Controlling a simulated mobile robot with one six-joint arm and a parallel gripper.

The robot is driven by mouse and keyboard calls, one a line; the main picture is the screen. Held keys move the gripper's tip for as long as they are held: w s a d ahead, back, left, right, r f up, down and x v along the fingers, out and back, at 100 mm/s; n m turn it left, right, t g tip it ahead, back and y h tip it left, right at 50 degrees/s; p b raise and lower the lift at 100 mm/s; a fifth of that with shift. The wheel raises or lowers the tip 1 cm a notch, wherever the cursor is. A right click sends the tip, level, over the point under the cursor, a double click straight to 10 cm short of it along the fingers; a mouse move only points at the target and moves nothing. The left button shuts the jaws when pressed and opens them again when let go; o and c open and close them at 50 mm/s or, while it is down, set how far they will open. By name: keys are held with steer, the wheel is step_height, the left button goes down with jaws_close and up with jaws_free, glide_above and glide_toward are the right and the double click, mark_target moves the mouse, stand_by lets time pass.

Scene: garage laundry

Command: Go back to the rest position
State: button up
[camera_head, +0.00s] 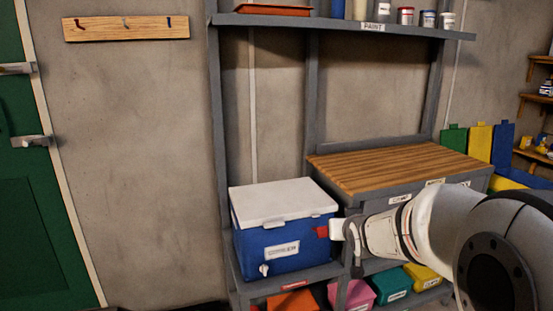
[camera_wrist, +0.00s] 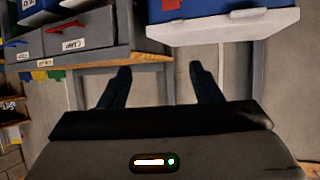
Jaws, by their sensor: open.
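My gripper (camera_wrist: 160,72) is open in the wrist view, with two dark fingers apart and nothing between them. In the head view my arm reaches in from the lower right, and its white wrist end (camera_head: 345,232) is in front of the right side of a blue cooler (camera_head: 285,238). I cannot tell whether it touches the cooler. The cooler's white lid (camera_head: 283,200) is closed. The wrist view looks upside down, with the cooler (camera_wrist: 205,10) at its top and its lid (camera_wrist: 225,27) below. The fingertips are hard to see in the head view.
A wood-topped bench (camera_head: 395,165) stands right of the cooler, under a grey shelf (camera_head: 340,22) with paint cans. Colored bins (camera_head: 390,284) sit on the lower shelf. A green door (camera_head: 30,200) is at the left. The wall below the hook board (camera_head: 126,28) is clear.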

steer(key=s+a+r+g+p, duration=0.1)
steer(key=s+r+g+p, duration=0.2)
steer(key=s, duration=0.7)
steer(key=s+r+g+p, duration=0.3)
steer(key=s+p, duration=0.3)
steer(key=s, duration=0.3)
steer(key=s+a+r+g+p, duration=0.1)
steer(key=s+r+g+p, duration=0.2)
steer(key=s, duration=0.7)
steer(key=shift+s+a+r+g+p, duration=0.3)
steer(key=shift+a+r+g+p, duration=0.15)
steer(key=shift+p, duration=0.3)
steer(key=shift+d, duration=0.15)
steer(key=shift+c, duration=0.2)
